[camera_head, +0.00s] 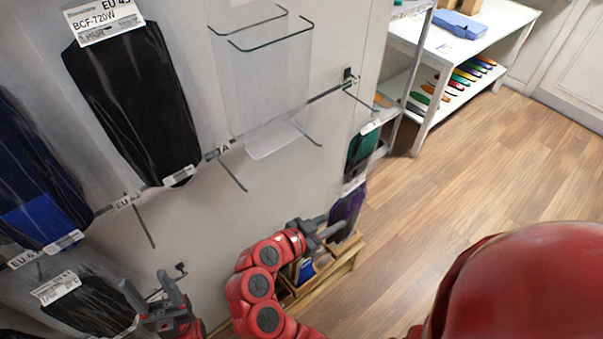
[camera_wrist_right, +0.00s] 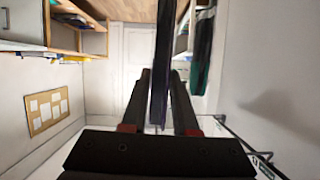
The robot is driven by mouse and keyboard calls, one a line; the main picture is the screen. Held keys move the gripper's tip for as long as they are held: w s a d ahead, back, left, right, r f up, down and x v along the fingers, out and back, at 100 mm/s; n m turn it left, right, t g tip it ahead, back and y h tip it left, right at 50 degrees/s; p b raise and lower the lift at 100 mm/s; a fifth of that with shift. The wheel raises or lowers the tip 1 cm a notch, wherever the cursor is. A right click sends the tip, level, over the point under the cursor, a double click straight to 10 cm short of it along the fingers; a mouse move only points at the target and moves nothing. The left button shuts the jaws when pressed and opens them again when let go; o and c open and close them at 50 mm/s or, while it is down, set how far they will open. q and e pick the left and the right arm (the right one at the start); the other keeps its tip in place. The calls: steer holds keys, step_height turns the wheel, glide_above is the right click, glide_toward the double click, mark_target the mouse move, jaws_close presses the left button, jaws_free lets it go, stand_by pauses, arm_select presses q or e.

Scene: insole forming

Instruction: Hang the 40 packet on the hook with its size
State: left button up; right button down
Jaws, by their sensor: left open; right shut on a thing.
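My right gripper (camera_head: 330,228) is low beside the wall's right edge, shut on a dark purple packet (camera_head: 346,207). In the right wrist view the packet (camera_wrist_right: 161,70) stands edge-on between the two fingers; its size label cannot be read. My left gripper (camera_head: 143,283) is open at the lower left, close to a hanging black packet (camera_head: 88,303); I cannot tell whether they touch. On the wall, bare hook prongs (camera_head: 232,172) stick out near small size tags. Another hook (camera_head: 347,75) is at the upper right.
Black (camera_head: 140,100) and blue (camera_head: 35,185) packets hang on the left. A green packet (camera_head: 362,150) hangs past the wall's edge. A wooden box (camera_head: 345,258) is below the right gripper. Floor at right is clear.

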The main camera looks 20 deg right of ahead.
steer(key=w+a+f+p, duration=0.1)
steer(key=w+a, duration=0.3)
steer(key=w, duration=0.8)
steer(key=shift+a+p, duration=0.2)
steer(key=shift+p, duration=0.6)
steer(key=shift+w, duration=0.1)
steer(key=shift+f+b, duration=0.35)
steer(key=shift+b, duration=0.05)
steer(key=c, duration=0.7)
jaws_free()
steer(key=shift+r, duration=0.1)
